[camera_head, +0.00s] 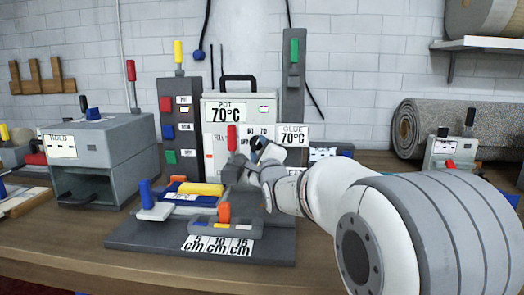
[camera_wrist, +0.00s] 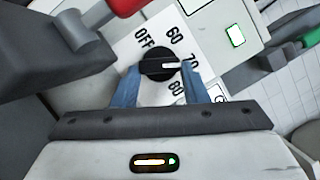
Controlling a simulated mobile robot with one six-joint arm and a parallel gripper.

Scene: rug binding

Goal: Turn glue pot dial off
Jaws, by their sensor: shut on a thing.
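The glue pot dial (camera_wrist: 157,66) is a round black knob with a white pointer line, on a white plate marked OFF, 60, 70 and 80. In the wrist view its pointer faces the 70 mark. My gripper (camera_wrist: 160,82) has its two blue fingers at either side of the knob, shut on it. In the head view my gripper (camera_head: 258,160) is at the front of the white glue pot unit (camera_head: 238,108), whose signs read POT 70°C and GLUE 70°C. My wrist hides most of the dial there.
A red-handled lever (camera_head: 231,138) stands just left of my gripper. A dark panel with coloured buttons (camera_head: 181,127) is further left. A grey HOLD box (camera_head: 95,150) stands at the left. A base with coloured blocks and cm labels (camera_head: 150,238) lies in front. A rolled rug (camera_head: 440,125) is at right.

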